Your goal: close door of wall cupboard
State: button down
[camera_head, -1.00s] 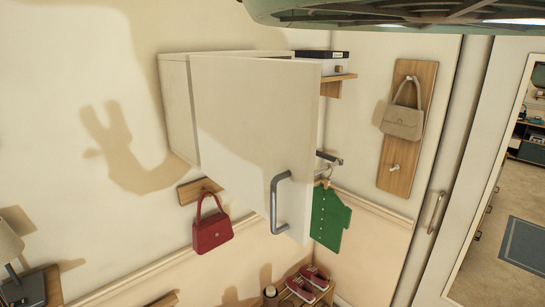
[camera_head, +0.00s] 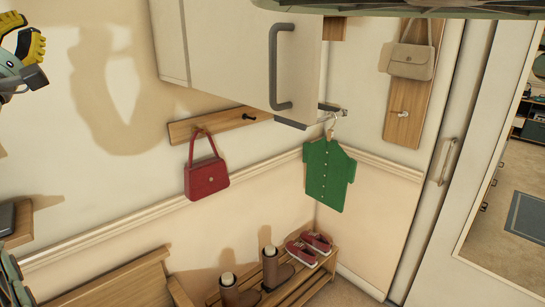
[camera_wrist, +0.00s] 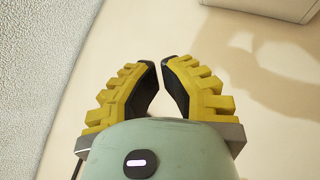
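The wall cupboard (camera_head: 170,40) hangs high on the wall, its top cut off by the picture edge in the head view. Its white door (camera_head: 225,55) stands open, swung out from the wall, with a grey bar handle (camera_head: 274,68) near its free right edge. The cupboard's inside is hidden behind the door. My gripper (camera_head: 22,40) is at the far left edge of the head view, well apart from the door and handle. In the wrist view my gripper (camera_wrist: 161,62) has yellow fingers with a narrow gap between their tips, and nothing is between them.
A red bag (camera_head: 206,178) hangs on a wooden hook rail (camera_head: 225,124) below the cupboard. A green shirt (camera_head: 328,175) hangs right of the door. A beige bag (camera_head: 409,61) hangs farther right. Boots (camera_head: 277,270) and red shoes (camera_head: 301,253) stand on a low wooden rack (camera_head: 300,286).

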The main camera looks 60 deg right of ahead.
jog(key=s+d+f+m+g+h+b, duration=0.3)
jog(key=s+d+m+g, duration=0.4)
jog(key=s+g, duration=0.55)
jog(key=m+g+y+b, duration=0.4)
jog(key=m+g+y, duration=0.3)
jog(key=g+y, duration=0.2)
send_near(290, 88)
jog(key=shift+p+x, duration=2.05)
jog(key=shift+p, duration=1.65)
jog(key=shift+f, duration=0.1)
